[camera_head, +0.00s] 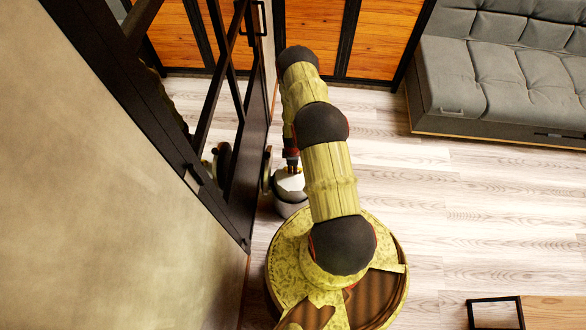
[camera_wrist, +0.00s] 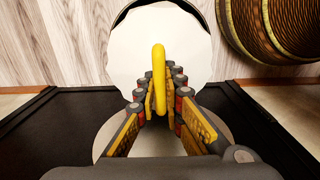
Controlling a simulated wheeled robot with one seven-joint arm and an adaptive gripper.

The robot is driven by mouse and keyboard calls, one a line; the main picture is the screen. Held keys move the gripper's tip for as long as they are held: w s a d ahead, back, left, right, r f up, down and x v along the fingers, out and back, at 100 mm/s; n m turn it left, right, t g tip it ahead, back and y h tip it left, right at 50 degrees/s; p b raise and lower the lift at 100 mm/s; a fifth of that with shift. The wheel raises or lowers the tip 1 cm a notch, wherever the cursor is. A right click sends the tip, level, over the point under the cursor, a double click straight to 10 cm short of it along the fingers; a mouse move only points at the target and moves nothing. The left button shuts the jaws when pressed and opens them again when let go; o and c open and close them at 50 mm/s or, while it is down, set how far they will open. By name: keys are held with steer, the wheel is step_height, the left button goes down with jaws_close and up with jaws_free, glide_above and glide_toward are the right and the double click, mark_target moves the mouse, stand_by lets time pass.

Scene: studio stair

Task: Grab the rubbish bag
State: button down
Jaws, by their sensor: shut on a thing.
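The rubbish bag is white with a yellow loop handle; its white top (camera_head: 289,179) shows in a grey round bin (camera_head: 291,200) on the floor beside the dark framed partition. In the wrist view the white bag (camera_wrist: 190,38) fills the bin's mouth, and its yellow loop (camera_wrist: 158,55) stands up in the middle. My gripper (camera_wrist: 159,78) is shut on the loop, with a finger on each side. In the head view my gripper (camera_head: 292,163) is just above the bag, partly hidden by my arm. The bag is still in the bin.
The dark framed glass partition (camera_head: 255,130) stands close on the left of the bin. A grey sofa (camera_head: 500,80) is at the upper right, and orange wood panels (camera_head: 380,40) line the back. A low wooden piece (camera_head: 555,312) is at the lower right. The light plank floor (camera_head: 470,200) between is clear.

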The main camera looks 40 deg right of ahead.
step_height(320, 180, up, 13)
steer(key=p, duration=1.2)
steer(key=shift+f, duration=0.15)
stand_by(0.5)
